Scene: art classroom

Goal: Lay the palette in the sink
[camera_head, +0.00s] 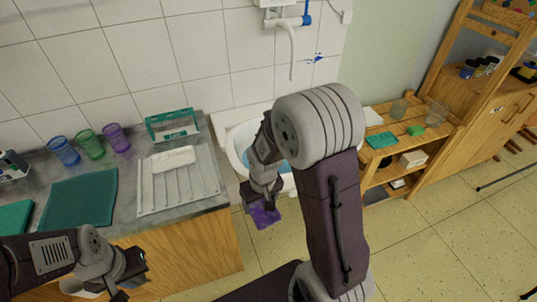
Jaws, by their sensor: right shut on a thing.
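My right gripper (259,202) is shut on a purple thing (265,216), which looks like the palette; the gripper hides part of it. It is in front of the white sink (236,150), below its near rim in the picture and apart from the basin. My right arm hides much of the sink's right side. Something blue shows inside the basin. My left gripper (130,274) is low at the left, by the front of the counter; its finger opening is not clear.
The counter holds a drainboard (205,192) with a white item (172,159), a teal rack (171,124), blue (63,151), green (89,144) and purple (116,138) cups, and a teal mat (80,198). A faucet (292,48) hangs above the sink. Wooden shelves (385,175) stand right.

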